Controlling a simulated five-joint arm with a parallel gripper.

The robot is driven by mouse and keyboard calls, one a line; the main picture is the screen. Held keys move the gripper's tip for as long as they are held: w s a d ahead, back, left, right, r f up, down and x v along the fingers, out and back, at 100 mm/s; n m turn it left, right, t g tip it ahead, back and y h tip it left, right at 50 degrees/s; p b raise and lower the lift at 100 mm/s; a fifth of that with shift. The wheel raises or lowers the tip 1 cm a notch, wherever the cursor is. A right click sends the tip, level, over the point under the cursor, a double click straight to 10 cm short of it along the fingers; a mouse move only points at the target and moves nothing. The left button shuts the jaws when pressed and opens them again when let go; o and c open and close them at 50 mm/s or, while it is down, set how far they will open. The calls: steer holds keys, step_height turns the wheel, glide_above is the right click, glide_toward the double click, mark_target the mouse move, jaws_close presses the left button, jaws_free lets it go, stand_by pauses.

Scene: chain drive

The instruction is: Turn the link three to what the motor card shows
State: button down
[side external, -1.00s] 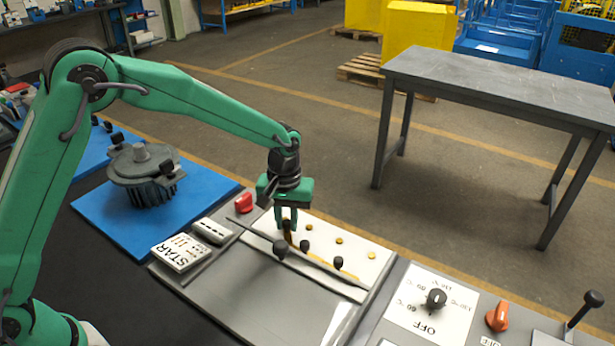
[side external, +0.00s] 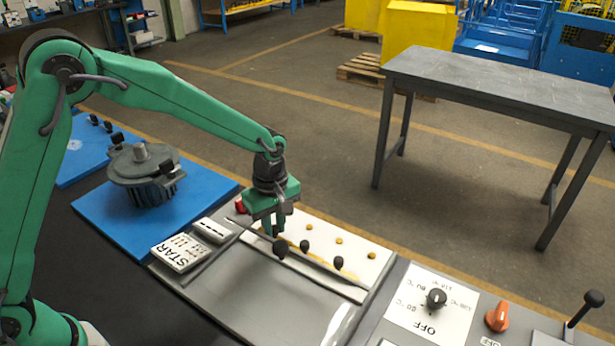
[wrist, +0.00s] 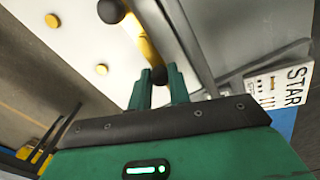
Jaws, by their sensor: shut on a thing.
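My gripper (side external: 271,234) is low over the far left part of the white link panel (side external: 372,254). In the wrist view its fingertips (wrist: 160,84) are shut on the dark knob end of link three (wrist: 148,48), a yellow bar running up from the fingers. In the side view the fingers hide most of this link. Other black knobs (side external: 305,245) (side external: 339,262) stand on the panel to the right. The motor card (side external: 181,252), white and printed STAR with dots, lies left of the panel; part of it shows in the wrist view (wrist: 292,85).
Several gold studs (side external: 339,240) line the panel's far side. A red knob (side external: 240,206) is close behind my gripper. The motor (side external: 147,174) stands on a blue mat (side external: 98,212) at left. A dial (side external: 436,298) and an orange knob (side external: 497,317) are at right.

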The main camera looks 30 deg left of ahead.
steer(key=shift+r+n, duration=0.15)
steer(key=shift+n, duration=0.15)
steer(key=c, duration=1.3)
jaws_free()
steer(key=shift+s, duration=0.1)
steer(key=shift+m, duration=0.4)
